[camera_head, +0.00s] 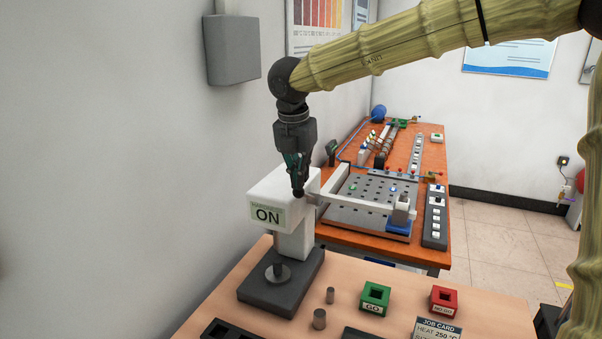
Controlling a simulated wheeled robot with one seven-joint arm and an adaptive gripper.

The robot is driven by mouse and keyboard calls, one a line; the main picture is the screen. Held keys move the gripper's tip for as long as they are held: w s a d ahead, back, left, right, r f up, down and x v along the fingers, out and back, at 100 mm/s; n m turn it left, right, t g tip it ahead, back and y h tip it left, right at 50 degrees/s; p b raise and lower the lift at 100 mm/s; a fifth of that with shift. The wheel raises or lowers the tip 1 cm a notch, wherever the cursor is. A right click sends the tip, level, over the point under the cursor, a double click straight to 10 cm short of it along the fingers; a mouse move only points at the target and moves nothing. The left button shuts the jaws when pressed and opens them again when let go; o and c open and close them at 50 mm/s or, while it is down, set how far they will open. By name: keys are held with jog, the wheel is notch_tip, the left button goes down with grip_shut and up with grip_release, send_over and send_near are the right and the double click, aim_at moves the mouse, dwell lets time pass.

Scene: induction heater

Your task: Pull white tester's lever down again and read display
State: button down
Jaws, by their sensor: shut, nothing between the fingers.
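The white hardness tester (291,242) stands on a dark grey base at the left of the near table. Its display (268,214) faces me and reads "ON". A small grey round anvil (278,271) sits on the base below the tester's head. My gripper (298,191) points down, shut and empty, at the right front of the tester's head. Its tips overlap the head in the picture; I cannot tell whether they touch it. The lever is not clearly distinguishable; my gripper covers part of that side.
Two small metal cylinders (319,319), a green GO box (375,297), a red NO GO box (444,300) and a job card (438,329) are on the near table (488,312). Behind is an orange bench (434,160) with a perforated plate. A grey wall box (232,50) hangs left.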

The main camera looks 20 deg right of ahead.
aim_at(297, 191)
jog(key=shift+s+a+f, duration=0.25)
jog(key=shift+a+f, duration=0.1)
jog(key=shift+f, duration=0.15)
jog(key=shift+s+a+f+b, duration=0.2)
jog(key=shift+f+b, duration=0.1)
jog(key=shift+f, duration=0.15)
jog(key=shift+s+a+f+b, duration=0.15)
jog(key=shift+a+f+b, duration=0.1)
jog(key=shift+f, duration=0.15)
jog(key=shift+s+a+f+b, duration=0.1)
jog(key=shift+s+f+b, duration=0.1)
jog(key=shift+f, duration=0.3)
jog(key=shift+s+a+f+b, duration=0.1)
jog(key=shift+f+b, duration=0.1)
jog(key=shift+f, duration=0.25)
jog(key=shift+a+f, duration=0.1)
jog(key=shift+f, duration=0.15)
